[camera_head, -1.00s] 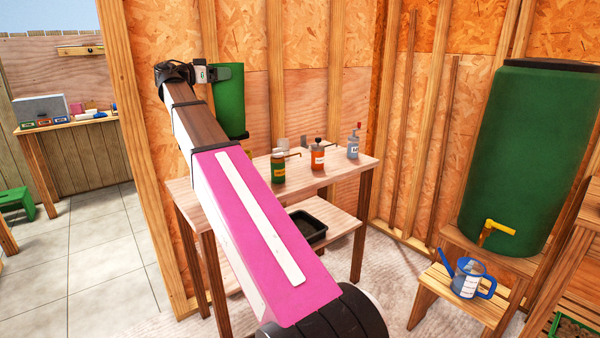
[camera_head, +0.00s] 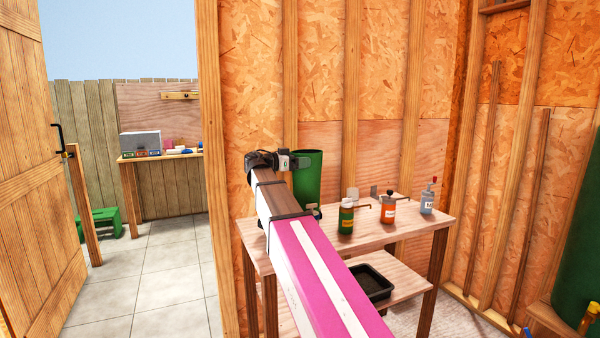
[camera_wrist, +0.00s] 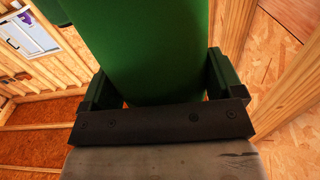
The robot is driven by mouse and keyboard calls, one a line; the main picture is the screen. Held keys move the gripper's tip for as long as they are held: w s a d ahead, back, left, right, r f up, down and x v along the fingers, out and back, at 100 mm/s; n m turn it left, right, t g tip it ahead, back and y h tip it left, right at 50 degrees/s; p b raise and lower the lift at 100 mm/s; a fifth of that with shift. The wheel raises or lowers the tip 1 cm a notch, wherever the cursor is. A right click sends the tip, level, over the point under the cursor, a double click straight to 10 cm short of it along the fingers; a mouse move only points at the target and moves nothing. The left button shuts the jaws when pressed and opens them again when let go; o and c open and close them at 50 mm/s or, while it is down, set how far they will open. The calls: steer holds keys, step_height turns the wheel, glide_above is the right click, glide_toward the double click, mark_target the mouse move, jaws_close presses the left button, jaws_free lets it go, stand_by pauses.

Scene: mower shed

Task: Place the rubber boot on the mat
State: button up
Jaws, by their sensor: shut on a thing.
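The green rubber boot (camera_head: 308,180) is held upright at the end of my arm, above or in front of the workbench's left part. My gripper (camera_wrist: 160,95) is shut on the boot's green shaft (camera_wrist: 145,45), with one finger on each side in the wrist view. In the head view my gripper's fingers are mostly hidden by the arm and the boot. The boot's foot is partly hidden behind my arm. I cannot make out a mat in either current view.
The workbench (camera_head: 425,222) carries a green bottle (camera_head: 346,217), an orange bottle (camera_head: 388,210) and a grey bottle (camera_head: 427,203). A black tray (camera_head: 375,283) sits on its lower shelf.

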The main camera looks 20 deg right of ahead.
mark_target(300, 171)
steer(key=shift+f, duration=2.1)
steer(key=o, duration=1.8)
steer(key=shift+c, duration=0.2)
